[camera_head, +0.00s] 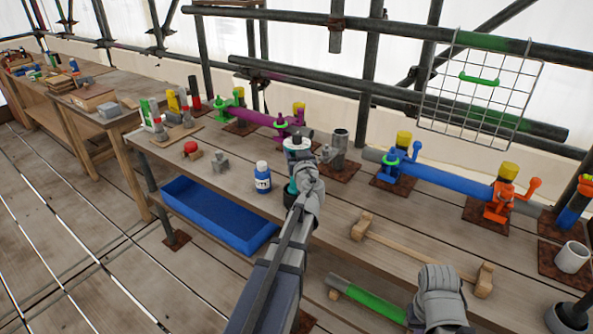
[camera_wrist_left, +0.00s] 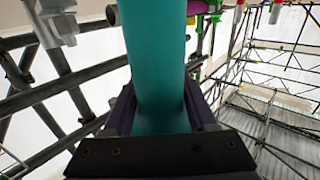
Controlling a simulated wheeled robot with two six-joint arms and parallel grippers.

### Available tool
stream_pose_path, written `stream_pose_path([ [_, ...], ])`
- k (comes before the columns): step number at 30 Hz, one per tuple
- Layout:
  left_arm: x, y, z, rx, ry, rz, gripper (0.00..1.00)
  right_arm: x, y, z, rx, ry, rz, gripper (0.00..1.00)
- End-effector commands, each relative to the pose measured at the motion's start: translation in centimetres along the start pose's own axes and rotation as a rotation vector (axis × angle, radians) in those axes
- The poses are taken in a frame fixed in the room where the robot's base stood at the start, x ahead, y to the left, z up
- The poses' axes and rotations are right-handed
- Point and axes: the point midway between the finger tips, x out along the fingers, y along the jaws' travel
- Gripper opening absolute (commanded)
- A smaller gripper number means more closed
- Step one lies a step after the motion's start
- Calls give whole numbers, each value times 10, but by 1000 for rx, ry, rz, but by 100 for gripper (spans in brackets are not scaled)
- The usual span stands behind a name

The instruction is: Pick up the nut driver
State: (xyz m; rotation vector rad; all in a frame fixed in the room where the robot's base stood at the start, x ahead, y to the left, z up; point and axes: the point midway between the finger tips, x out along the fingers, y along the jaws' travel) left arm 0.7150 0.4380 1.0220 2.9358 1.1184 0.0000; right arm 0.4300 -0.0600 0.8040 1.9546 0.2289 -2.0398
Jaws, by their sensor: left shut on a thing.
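The nut driver shows in the left wrist view as a thick teal shaft or handle (camera_wrist_left: 153,50). It runs from the top of the picture down between the two dark fingers of my left gripper (camera_wrist_left: 158,108), which is shut on it. In the head view my left arm reaches over the bench, and a small teal part (camera_head: 292,186) shows beside its grey wrist. The rest of the tool is largely hidden there, so I cannot tell whether it touches the bench. My right arm's grey wrist is at the lower right of the head view, with its fingers hidden.
A blue-and-white bottle (camera_head: 262,178) stands close left of my left wrist. A grey upright cylinder (camera_head: 339,145) stands behind right. A wooden-ended bar (camera_head: 415,250) lies on the bench at right. Clamped pipes (camera_head: 440,178) line the back. A blue tray (camera_head: 215,215) sits below.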

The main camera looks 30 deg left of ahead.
Motion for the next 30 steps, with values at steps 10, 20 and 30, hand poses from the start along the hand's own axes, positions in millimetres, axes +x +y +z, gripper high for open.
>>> stream_pose_path([
  [10, 0, 0, 0, 0, 0, 0, 0, 0, 0, 0, 0, 0, 0, 0],
  [20, 0, 0, 0, 0, 0, 0, 0, 0, 0, 0, 0, 0, 0, 0],
  [30, 0, 0, -1, 1, 1, 0, 0, -1, 0, 0, 0, 0, 0, 0],
])
